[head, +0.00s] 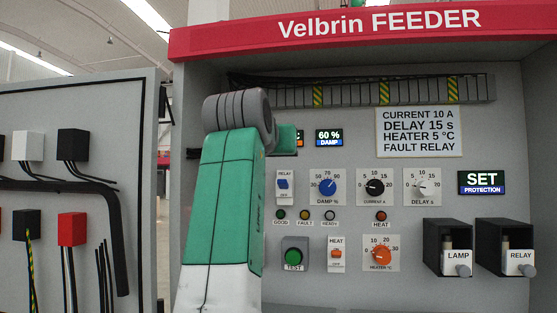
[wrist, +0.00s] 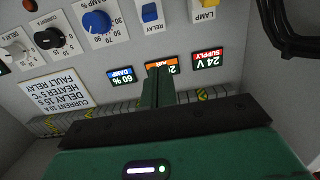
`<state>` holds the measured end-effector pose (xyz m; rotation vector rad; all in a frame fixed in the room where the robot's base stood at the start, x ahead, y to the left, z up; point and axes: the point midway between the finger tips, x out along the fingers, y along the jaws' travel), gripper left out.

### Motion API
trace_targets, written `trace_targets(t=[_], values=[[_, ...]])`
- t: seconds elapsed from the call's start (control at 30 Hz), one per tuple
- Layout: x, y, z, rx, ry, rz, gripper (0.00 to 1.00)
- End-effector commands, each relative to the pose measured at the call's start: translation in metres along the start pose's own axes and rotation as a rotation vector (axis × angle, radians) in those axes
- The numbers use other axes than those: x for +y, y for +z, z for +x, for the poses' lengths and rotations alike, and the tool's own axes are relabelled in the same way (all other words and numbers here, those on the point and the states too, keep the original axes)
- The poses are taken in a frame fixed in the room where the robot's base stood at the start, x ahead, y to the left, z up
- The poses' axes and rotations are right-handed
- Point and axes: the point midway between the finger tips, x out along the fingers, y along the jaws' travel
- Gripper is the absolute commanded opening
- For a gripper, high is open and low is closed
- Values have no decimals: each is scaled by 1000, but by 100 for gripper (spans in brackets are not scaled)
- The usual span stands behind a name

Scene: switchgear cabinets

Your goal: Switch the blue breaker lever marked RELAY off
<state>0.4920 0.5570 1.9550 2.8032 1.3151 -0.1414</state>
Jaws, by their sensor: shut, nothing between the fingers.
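The blue RELAY lever (head: 283,184) is a small switch on a white plate, left of the DAMP dial, with "OFF" printed below it. Its blue part sits toward the RELAY end of the plate, away from OFF. In the wrist view, which is upside down, the blue lever (wrist: 149,13) is at the top centre. My gripper (wrist: 160,72) is shut and empty, its fingers in front of the small displays, above the lever on the panel and apart from it. In the head view my arm hides most of the gripper.
A blue DAMP dial (head: 327,187) is right of the lever, and indicator lamps (head: 305,215) are below. The HEAT switch (head: 336,254) and green TEST button (head: 293,256) are lower. A black box with a grey handle labelled RELAY (head: 504,247) is at lower right. Black cables (wrist: 290,30) hang at the wrist view's upper right.

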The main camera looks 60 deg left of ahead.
Motion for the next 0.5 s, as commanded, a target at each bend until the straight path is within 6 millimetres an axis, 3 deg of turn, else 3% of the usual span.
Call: trace_targets(t=[0.2, 0.5], values=[[0, -8, 43, -5, 0, 0, 0], [0, -8, 86, -3, 1, -1, 0]])
